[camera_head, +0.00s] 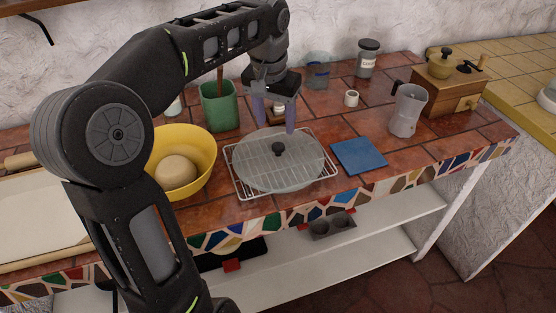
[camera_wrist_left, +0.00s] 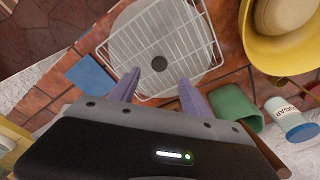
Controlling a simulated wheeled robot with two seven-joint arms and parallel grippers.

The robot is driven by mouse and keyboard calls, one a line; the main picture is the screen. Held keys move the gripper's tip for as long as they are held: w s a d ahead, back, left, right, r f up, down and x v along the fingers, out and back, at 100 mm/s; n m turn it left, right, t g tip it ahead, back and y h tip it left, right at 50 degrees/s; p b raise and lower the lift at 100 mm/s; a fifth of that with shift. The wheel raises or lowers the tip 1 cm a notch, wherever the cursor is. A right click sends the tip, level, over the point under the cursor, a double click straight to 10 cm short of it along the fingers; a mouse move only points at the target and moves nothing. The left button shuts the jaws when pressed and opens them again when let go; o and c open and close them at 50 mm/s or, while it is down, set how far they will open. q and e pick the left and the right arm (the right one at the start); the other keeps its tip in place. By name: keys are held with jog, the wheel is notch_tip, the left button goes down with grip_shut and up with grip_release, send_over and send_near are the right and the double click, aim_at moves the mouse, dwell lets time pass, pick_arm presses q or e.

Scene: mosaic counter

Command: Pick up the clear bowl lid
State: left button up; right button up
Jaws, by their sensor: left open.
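The clear bowl lid (camera_head: 272,172) is a round see-through disc with a black knob (camera_head: 278,149). It lies on a white wire rack (camera_head: 241,187) on the tiled counter. In the left wrist view the lid (camera_wrist_left: 145,38) and its dark knob (camera_wrist_left: 159,64) show ahead of the fingers. My left gripper (camera_head: 274,116) is open and empty, above the back edge of the rack, behind the knob and apart from it. Its two purple fingers (camera_wrist_left: 154,90) also show in the left wrist view. My right gripper is in neither view.
A yellow bowl (camera_head: 205,150) with a dough ball (camera_head: 175,170) stands left of the rack. A green pot (camera_head: 219,108) is behind it. A blue square (camera_head: 359,155) lies right.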

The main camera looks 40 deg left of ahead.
aim_at(278, 145)
pick_arm(q)
jog(key=shift+r, duration=0.1)
jog(key=shift+w+f, duration=0.15)
jog(key=shift+f, duration=1.15)
jog(key=shift+f, duration=0.15)
jog(key=f, duration=0.3)
jog(key=f+p, duration=0.1)
jog(key=f, duration=0.1)
jog(key=shift+w, duration=0.35)
jog(key=shift+c, duration=0.5)
grip_shut()
jog(key=shift+r, duration=0.1)
